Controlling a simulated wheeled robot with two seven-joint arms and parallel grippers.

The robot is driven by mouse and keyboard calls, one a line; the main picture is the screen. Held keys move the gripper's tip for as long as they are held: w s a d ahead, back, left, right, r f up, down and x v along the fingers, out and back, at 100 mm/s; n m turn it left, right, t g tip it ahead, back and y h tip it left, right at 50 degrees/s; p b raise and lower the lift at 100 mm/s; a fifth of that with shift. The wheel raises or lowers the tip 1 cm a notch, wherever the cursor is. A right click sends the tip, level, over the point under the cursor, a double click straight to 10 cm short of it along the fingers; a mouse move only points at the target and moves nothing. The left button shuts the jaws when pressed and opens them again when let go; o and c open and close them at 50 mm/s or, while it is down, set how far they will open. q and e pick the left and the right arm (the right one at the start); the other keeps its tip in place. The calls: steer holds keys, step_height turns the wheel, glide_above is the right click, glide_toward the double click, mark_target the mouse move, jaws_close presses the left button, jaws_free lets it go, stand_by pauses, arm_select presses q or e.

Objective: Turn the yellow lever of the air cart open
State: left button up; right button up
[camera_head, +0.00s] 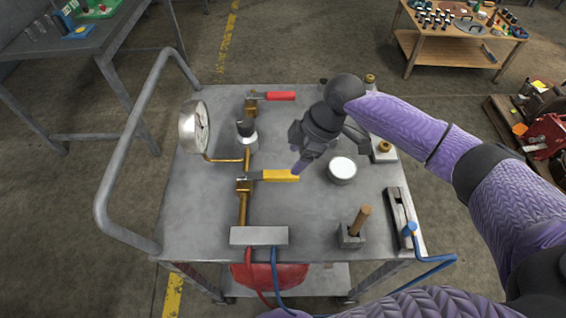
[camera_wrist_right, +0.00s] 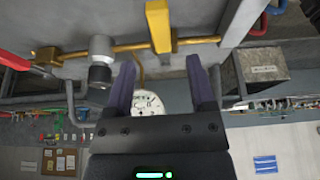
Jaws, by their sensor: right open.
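The yellow lever (camera_head: 279,175) lies on the air cart (camera_head: 205,225), pointing right from a brass valve (camera_head: 243,185), crosswise to the brass pipe. My right gripper (camera_head: 299,165) is at the lever's free end, fingers pointing down-left. In the right wrist view the yellow lever (camera_wrist_right: 159,25) comes down from the top edge, its end lined up with the gap between the open fingers (camera_wrist_right: 162,62). Nothing is held. Whether the fingers touch the lever, I cannot tell. My left gripper is not in view.
A red lever (camera_head: 280,96) is farther back on the cart. A gauge (camera_head: 195,127) stands left of the pipe. A round silver lid (camera_head: 342,169) is close right of the gripper. A grey block with hoses (camera_head: 259,236) and a wooden-handled tool (camera_head: 360,219) are nearer the front.

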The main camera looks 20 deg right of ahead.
mark_target(284, 174)
steer(key=b+x, duration=0.1)
steer(key=x, duration=0.5)
steer(key=shift+a+f+b, duration=0.15)
steer(key=shift+f+b, duration=0.05)
steer(key=shift+b, duration=0.1)
jaws_close()
stand_by(0.9)
